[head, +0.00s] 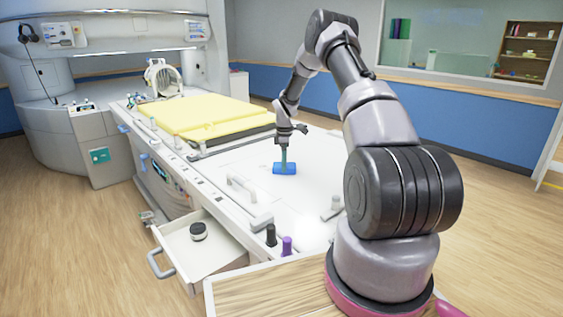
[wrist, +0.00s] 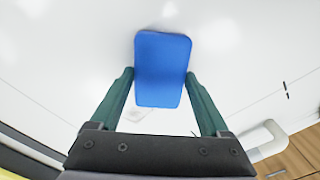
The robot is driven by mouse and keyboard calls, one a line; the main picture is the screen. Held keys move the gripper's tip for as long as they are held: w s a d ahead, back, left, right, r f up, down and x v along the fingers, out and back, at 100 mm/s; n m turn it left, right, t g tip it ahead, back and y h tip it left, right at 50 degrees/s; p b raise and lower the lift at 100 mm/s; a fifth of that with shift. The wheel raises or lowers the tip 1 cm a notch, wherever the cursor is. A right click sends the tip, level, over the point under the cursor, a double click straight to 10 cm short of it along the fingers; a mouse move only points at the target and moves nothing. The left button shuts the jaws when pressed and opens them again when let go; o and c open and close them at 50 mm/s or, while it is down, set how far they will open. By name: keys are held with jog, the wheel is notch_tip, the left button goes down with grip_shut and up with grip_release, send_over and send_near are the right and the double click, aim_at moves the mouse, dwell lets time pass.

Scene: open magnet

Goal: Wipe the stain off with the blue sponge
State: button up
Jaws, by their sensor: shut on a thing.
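The blue sponge (head: 284,169) is at the white table top (head: 235,160) in the head view. It also shows in the wrist view (wrist: 162,65), between the two green fingers of my gripper (wrist: 161,85). My gripper (head: 284,160) points down and is shut on the sponge. Whether the sponge touches the surface or hovers just above it is hard to tell. A faint greyish mark (wrist: 140,115), perhaps the stain, shows on the white surface just below the sponge in the wrist view; the sponge may hide part of it.
A yellow pad (head: 205,118) lies on the table's far part. A white handle (head: 242,187), a black bottle (head: 271,235) and a purple bottle (head: 287,246) stand nearer. An open drawer (head: 190,262) with a round black-and-white thing (head: 198,232) juts out at the front left.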

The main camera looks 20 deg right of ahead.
aim_at(277, 165)
jog(key=shift+s+d+f, duration=0.1)
jog(key=shift+s+d, duration=0.1)
jog(key=shift+s, duration=0.3)
jog(key=shift+s+d+f, duration=0.1)
jog(key=shift+s+d, duration=0.05)
jog(key=shift+s, duration=0.35)
jog(key=shift+s+a, duration=0.25)
jog(key=shift+a, duration=0.45)
jog(key=shift+s+a, duration=0.25)
jog(key=shift+a, duration=0.4)
jog(key=shift+w+a+r, duration=0.1)
jog(key=shift+w+a, duration=0.1)
jog(key=shift+w, duration=0.4)
jog(key=shift+w+a+r, duration=0.1)
jog(key=shift+w+a, duration=0.15)
jog(key=shift+w, duration=0.3)
jog(key=shift+w+a+r, duration=0.1)
jog(key=shift+w+a, duration=0.1)
jog(key=shift+w, duration=0.4)
jog(key=shift+w+a+f, duration=0.1)
jog(key=shift+w+a, duration=0.6)
jog(key=shift+w, duration=0.95)
jog(key=shift+w+a, duration=0.65)
jog(key=shift+w, duration=1.05)
jog(key=shift+w+a+f, duration=0.1)
jog(key=shift+w+a, duration=0.6)
jog(key=shift+w, duration=0.95)
